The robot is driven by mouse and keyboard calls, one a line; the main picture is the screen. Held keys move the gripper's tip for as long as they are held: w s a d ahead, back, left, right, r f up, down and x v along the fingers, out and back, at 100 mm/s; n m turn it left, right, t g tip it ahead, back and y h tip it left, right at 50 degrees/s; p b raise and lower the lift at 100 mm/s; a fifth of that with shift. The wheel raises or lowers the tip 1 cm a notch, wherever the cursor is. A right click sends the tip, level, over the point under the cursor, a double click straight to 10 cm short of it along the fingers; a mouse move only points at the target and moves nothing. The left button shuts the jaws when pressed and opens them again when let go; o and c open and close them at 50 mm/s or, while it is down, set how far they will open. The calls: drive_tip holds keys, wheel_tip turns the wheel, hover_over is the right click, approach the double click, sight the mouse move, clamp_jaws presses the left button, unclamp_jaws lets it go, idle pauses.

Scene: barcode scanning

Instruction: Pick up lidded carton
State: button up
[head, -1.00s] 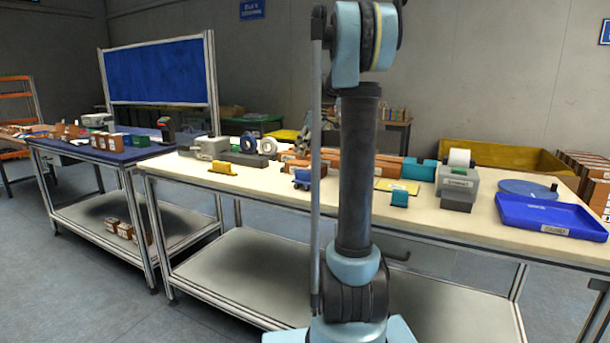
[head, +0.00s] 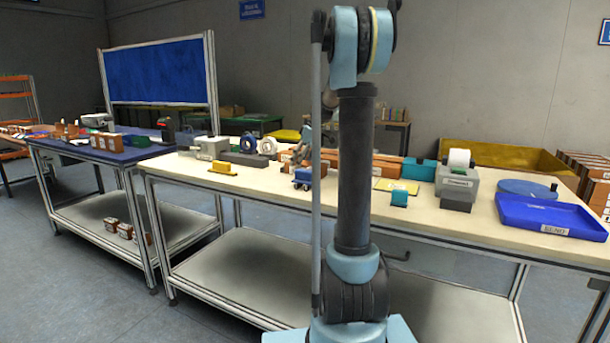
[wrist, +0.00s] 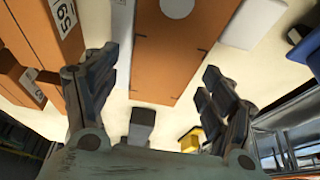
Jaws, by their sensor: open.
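In the wrist view a brown carton (wrist: 165,55) with a pale round mark lies between the two fingers of my gripper (wrist: 152,78). The fingers are apart, one on each side of it, and no grip on it shows. I cannot tell the exact gap or height above it. In the head view brown cartons (head: 386,167) lie on the cream worktable (head: 260,185). My column and arm hide part of that area, and my gripper is mostly hidden there.
Another brown box with a printed label (wrist: 45,35) stands close on the left in the wrist view. A yellow object (wrist: 190,140) and a grey block (wrist: 140,126) are near. On the table a label printer (head: 457,180) and blue tray (head: 550,215) stand at right.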

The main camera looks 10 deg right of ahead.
drive_tip(key=shift+f, duration=0.25)
idle(0.3)
drive_tip(key=c, duration=1.1)
